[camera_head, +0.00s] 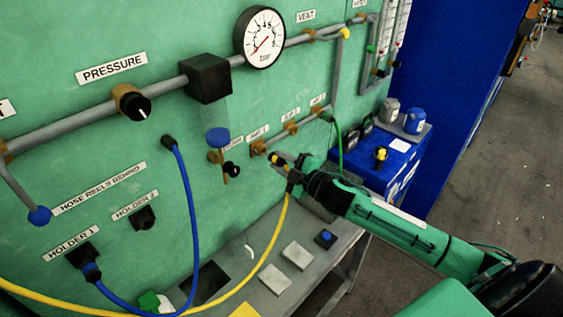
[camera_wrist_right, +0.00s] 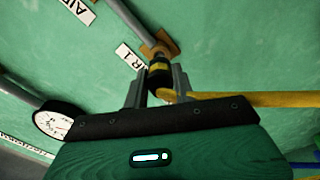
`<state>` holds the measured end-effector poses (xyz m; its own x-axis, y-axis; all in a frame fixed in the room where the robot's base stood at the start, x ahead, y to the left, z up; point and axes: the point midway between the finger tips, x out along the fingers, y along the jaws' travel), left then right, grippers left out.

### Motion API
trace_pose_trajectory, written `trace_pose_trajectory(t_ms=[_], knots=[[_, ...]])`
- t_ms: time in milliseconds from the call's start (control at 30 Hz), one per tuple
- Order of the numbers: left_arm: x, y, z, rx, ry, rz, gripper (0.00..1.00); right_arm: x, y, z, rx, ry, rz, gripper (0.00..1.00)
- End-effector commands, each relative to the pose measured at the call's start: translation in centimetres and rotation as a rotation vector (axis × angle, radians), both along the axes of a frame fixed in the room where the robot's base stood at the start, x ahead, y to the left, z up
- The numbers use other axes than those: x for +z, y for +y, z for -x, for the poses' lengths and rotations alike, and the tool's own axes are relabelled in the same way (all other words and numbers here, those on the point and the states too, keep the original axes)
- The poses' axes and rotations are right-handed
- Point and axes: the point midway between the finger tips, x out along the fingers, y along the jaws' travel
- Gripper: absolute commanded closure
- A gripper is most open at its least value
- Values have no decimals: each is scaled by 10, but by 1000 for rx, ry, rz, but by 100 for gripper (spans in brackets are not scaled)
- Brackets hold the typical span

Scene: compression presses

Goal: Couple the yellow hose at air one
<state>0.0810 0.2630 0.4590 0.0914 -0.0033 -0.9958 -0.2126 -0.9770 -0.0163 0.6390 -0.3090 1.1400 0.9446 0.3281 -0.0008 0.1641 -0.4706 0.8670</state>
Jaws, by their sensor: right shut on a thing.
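My right gripper (camera_head: 280,160) is shut on the black and yellow end coupling (camera_wrist_right: 160,72) of the yellow hose (camera_head: 277,230). In the right wrist view the coupling sits between the two fingers, and the hose (camera_wrist_right: 250,98) leads off to the right. The brass air one outlet (camera_head: 258,148) is on the green wall, just left of the fingertips in the head view. In the wrist view the outlet (camera_wrist_right: 158,47) is right beyond the coupling and roughly in line with it. I cannot tell whether they touch. My left gripper is not in view.
Two more brass outlets follow to the right, and a green hose (camera_head: 338,145) hangs from the far one. A blue hose (camera_head: 190,210) loops down to holder 1 (camera_head: 82,255). A grey shelf (camera_head: 335,240) lies below, with a blue cabinet (camera_head: 390,165) behind my arm.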

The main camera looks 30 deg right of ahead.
Motion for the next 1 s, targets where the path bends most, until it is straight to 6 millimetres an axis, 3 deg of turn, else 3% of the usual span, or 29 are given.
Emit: trace_pose_trajectory(t_ms=[1000], knots=[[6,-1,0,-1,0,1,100,1,8,-23,1,0,-1,97]])
